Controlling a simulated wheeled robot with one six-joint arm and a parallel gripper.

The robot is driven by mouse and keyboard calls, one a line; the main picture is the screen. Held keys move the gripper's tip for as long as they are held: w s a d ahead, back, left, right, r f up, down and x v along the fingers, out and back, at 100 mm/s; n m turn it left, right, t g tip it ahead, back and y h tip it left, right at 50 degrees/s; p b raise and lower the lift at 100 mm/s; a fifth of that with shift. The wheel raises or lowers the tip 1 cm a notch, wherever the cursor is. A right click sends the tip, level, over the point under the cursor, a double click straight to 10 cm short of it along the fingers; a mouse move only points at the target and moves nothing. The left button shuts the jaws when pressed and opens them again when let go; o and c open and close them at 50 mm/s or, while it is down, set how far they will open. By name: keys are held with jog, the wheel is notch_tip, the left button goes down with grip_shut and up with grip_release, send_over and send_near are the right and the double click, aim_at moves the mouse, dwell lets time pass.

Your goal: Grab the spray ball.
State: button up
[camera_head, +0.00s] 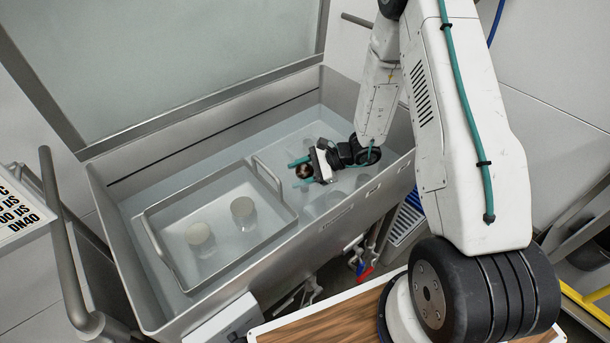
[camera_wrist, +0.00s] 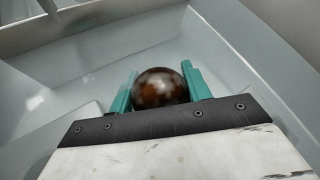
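The spray ball is a dark brown, mottled ball (camera_wrist: 160,88) between the two teal fingers of my gripper (camera_wrist: 160,84) in the wrist view. It fills the gap, and both fingers appear to touch its sides. In the head view, my gripper (camera_head: 302,172) points left inside the steel tank (camera_head: 352,108), near its right wall, with the dark ball (camera_head: 304,172) between the fingers close to the palm. The ball's underside is hidden by the gripper body in the wrist view. I cannot tell how high the ball is above the tank floor.
A raised lid (camera_head: 170,55) stands behind. Valves with red and blue handles (camera_head: 362,268) are below the front wall.

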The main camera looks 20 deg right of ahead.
jog(key=c, duration=0.3)
